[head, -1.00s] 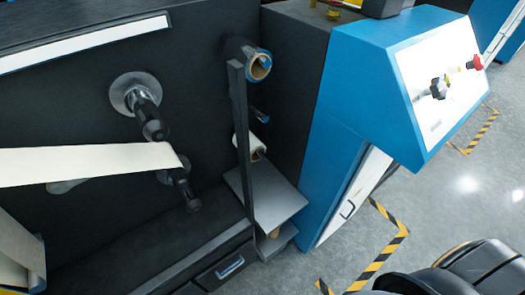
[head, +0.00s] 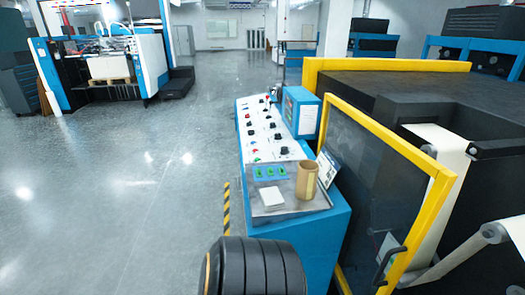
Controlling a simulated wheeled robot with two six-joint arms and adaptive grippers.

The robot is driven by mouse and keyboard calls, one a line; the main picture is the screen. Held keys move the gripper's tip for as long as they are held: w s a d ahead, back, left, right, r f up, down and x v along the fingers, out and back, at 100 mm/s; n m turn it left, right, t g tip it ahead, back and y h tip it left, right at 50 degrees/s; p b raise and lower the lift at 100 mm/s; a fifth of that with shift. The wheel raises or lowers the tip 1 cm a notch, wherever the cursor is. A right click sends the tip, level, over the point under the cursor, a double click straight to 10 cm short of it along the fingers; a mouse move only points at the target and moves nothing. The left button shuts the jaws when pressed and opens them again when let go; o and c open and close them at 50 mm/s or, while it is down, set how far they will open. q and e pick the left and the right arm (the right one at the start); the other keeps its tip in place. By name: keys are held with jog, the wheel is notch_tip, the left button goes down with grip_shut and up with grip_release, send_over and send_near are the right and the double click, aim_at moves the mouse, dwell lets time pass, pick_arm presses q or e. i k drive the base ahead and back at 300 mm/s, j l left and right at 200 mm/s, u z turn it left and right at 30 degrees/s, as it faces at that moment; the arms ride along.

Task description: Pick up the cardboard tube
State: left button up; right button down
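A short tan cylinder (head: 307,181), which looks like the cardboard tube, stands upright on the grey tray (head: 298,208) at the near end of a blue control console (head: 325,232). Its open top faces up. A small white block (head: 272,198) lies to its left on the same tray. Neither of my grippers shows in the head view. A black ribbed part at the bottom middle seems to be mine, below the console's near end.
A yellow-framed guard (head: 385,125) of a large dark machine stands close on the right of the tube. Buttons and knobs (head: 268,130) cover the console beyond the tray. Open grey floor (head: 150,200) lies to the left.

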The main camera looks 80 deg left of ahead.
aim_at(307, 173)
jog(key=u, duration=2.15)
jog(key=z, duration=1)
jog(key=k+j+z, duration=0.1)
jog(key=j+z, duration=0.25)
jog(key=k+j+z, duration=0.15)
jog(key=z, duration=0.2)
jog(key=k+j+z, duration=0.15)
jog(key=z, duration=0.15)
jog(key=j, duration=0.1)
